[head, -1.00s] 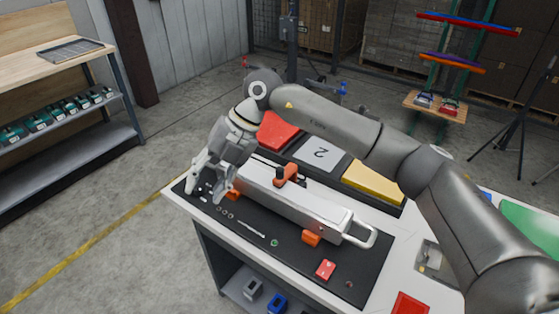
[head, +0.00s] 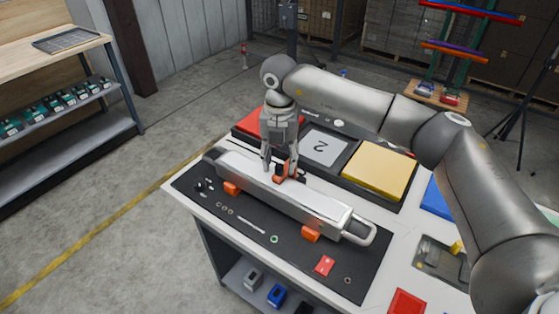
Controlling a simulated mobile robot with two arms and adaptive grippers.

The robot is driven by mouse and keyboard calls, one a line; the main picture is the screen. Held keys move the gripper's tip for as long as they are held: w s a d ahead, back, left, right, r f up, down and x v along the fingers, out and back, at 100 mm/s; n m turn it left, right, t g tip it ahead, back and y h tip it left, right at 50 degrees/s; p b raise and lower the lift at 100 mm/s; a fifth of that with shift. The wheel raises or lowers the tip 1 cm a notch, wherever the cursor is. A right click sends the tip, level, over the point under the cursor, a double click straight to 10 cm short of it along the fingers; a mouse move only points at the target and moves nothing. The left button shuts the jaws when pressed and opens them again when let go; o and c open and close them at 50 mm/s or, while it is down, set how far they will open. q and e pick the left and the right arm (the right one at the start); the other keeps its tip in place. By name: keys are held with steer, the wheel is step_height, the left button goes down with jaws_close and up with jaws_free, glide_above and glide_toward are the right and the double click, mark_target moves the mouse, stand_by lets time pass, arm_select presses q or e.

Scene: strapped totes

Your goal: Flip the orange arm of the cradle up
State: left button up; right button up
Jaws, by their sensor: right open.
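The cradle shows as orange supports, one near the left end (head: 232,188) and one near the right end (head: 311,234), on a dark mat. A long silver-white unit with a loop handle (head: 325,208) lies in it. The orange arm (head: 279,176) is at the unit's far side, near its middle. My right gripper (head: 280,168) points down at the orange arm, open, with its fingers on either side of it. The fingers hide part of the arm; I cannot tell whether they touch it. My left gripper is not in view.
Red, grey "2" (head: 322,147) and yellow (head: 379,171) panels lie behind the unit. A shelf bench (head: 70,120) stands apart at left.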

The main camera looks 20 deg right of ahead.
steer(key=shift+f, duration=0.95)
steer(key=shift+c, duration=0.2)
jaws_close()
